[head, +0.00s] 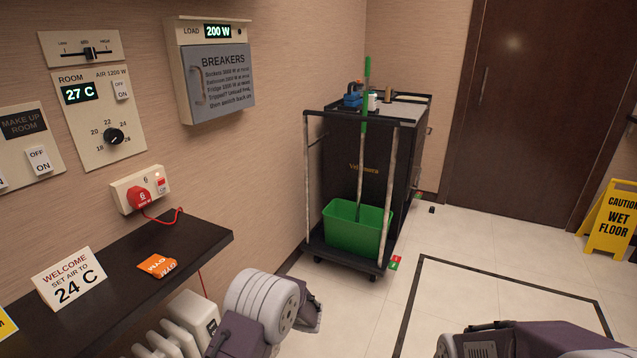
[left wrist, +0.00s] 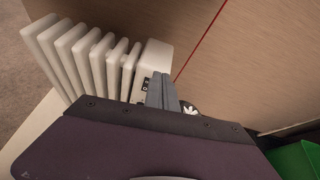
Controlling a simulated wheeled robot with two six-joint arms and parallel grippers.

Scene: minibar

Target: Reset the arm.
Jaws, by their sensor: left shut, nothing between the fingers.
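My left arm (head: 265,305) comes in at the bottom of the head view, folded low beside the dark shelf. In the left wrist view my left gripper (left wrist: 163,92) is shut, with nothing held. It appears in front of the end of a white radiator (left wrist: 100,58); I cannot tell the gap between them. My right arm (head: 535,342) shows only in part at the lower right of the head view, and its gripper is out of frame.
A dark shelf (head: 190,243) holds a welcome card (head: 70,277) and an orange packet (head: 157,264). A red plug (head: 140,199) sits in the wall socket. A cart with a green bucket (head: 355,232) stands ahead. A yellow wet-floor sign (head: 610,220) stands right. Tiled floor between is mostly clear.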

